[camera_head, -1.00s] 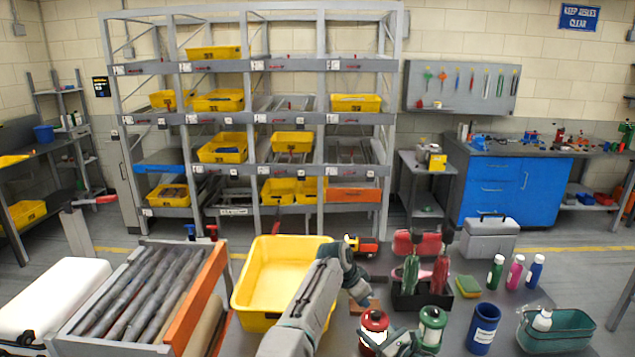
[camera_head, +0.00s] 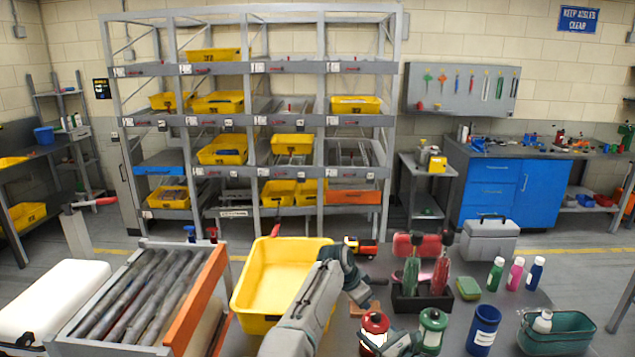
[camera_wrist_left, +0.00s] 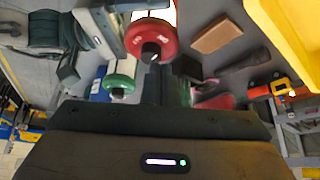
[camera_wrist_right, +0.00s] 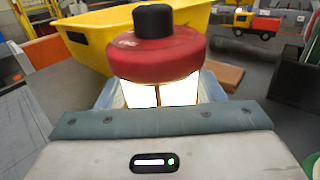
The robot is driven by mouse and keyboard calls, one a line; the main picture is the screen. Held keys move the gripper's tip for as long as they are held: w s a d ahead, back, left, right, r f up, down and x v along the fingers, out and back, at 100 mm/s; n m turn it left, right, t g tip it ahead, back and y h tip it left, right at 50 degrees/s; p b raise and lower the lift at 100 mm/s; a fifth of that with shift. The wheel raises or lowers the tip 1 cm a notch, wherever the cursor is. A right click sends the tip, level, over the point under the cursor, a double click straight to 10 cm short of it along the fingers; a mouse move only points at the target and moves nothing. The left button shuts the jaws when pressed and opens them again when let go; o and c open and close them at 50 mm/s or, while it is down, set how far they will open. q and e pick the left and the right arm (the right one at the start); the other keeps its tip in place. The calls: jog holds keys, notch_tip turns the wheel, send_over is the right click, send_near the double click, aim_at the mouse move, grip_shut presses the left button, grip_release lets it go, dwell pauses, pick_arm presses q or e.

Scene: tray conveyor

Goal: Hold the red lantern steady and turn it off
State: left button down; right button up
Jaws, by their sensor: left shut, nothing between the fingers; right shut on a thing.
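The red lantern (camera_head: 374,324) stands upright on the table at front centre, its panels glowing. In the right wrist view the red lantern (camera_wrist_right: 155,55) has a black knob (camera_wrist_right: 153,20) on its top and brightly lit panels. My right gripper (camera_head: 383,343) is shut around the lantern's body, low down; its fingers are mostly hidden. My left gripper (camera_head: 364,300) is shut and empty, pointing down just above and behind the lantern. In the left wrist view the lantern's knob (camera_wrist_left: 151,52) lies close to the fingertips; I cannot tell whether they touch.
A green lantern (camera_head: 432,325) stands right beside the red one. A blue cup (camera_head: 484,330) and a teal basket (camera_head: 570,333) are further right. A yellow bin (camera_head: 248,285) is at left, and a dark caddy (camera_head: 409,303) with bottles is behind. A brown block (camera_wrist_left: 215,35) lies near the lantern.

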aim_at(371, 318)
pick_arm(q)
jog(key=shift+f, duration=2)
jog(key=shift+d, duration=0.35)
jog(key=shift+a, duration=0.25)
jog(key=shift+r, duration=0.2)
jog(key=shift+a+r, duration=0.1)
jog(key=shift+r, duration=2.75)
jog(key=shift+f, duration=3.05)
jog(key=shift+d, duration=0.55)
